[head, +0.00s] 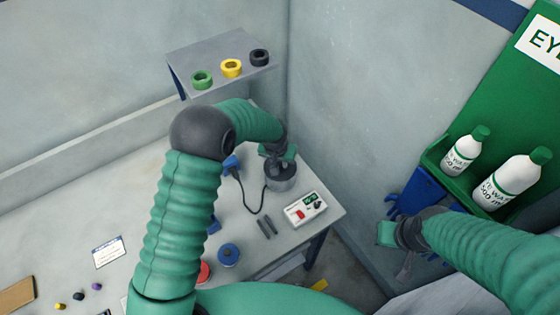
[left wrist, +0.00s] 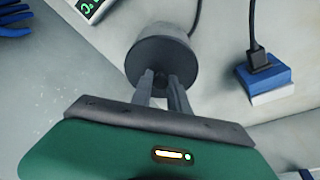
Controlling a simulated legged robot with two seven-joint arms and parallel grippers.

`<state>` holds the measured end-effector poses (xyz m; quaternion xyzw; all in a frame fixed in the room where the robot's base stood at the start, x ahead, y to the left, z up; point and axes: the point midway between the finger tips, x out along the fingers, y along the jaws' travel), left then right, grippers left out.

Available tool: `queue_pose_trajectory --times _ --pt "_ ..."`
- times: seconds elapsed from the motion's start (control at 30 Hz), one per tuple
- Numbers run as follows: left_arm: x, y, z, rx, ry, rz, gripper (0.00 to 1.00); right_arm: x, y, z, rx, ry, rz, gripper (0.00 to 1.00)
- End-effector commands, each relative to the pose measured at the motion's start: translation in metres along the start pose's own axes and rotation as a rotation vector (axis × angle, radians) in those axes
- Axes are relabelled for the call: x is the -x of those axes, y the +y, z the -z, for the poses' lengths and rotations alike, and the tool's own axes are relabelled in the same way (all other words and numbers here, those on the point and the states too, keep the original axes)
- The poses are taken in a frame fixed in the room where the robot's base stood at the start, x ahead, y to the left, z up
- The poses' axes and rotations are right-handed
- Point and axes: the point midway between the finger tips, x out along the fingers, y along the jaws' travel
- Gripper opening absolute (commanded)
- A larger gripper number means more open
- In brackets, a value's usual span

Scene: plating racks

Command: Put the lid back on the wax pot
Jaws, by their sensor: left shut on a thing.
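The grey wax pot (head: 281,184) stands near the far right corner of the table, beneath my left gripper (head: 279,161). In the left wrist view, the two fingers of my left gripper (left wrist: 162,88) are shut on the small dark knob of the round grey lid (left wrist: 160,58). The lid lines up with the pot (left wrist: 160,29), whose side shows behind it. I cannot tell whether the lid rests fully on the rim or sits slightly above it. My right gripper (head: 402,258) is away from the table, at the right; its fingers are too unclear to judge.
A white control box (head: 305,209) stands right of the pot. A black cable runs to a blue block (left wrist: 263,78). A blue round item (head: 229,255) lies nearer. A wall shelf (head: 205,58) holds three rings. Eyewash bottles (head: 515,181) stand in a green holder at right.

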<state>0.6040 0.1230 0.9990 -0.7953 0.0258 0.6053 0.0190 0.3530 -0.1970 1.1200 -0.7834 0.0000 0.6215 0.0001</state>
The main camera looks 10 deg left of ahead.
Motion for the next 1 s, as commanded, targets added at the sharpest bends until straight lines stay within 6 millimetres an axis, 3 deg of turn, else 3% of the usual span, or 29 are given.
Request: queue_pose_trajectory --times 0.27,0.3,0.47,0.67,0.83,1.0 --pt "0.0003 -0.0001 0.0004 0.0 0.001 0.0 0.0 0.0001 0.0 0.0 0.0 0.0 0.0 0.33" --pt "0.0003 -0.0001 0.0004 0.0 0.001 0.0 0.26 0.0001 0.0 0.0 0.0 0.0 0.0 0.33" --pt "0.0003 -0.0001 0.0003 0.0 0.001 0.0 0.46 0.0001 0.0 0.0 0.0 0.0 0.0 0.33" --pt "0.0002 -0.0001 0.0003 -0.001 0.0 0.0 0.46 0.0001 0.0 0.0 0.0 0.0 0.0 0.33" --pt "0.0 -0.0001 0.0001 -0.001 0.0 0.0 0.66 0.0001 0.0 0.0 0.0 0.0 0.0 0.33" --pt "0.0001 -0.0001 0.0002 0.0 0.0 0.0 0.68 0.0001 0.0 0.0 0.0 0.0 0.0 0.33"
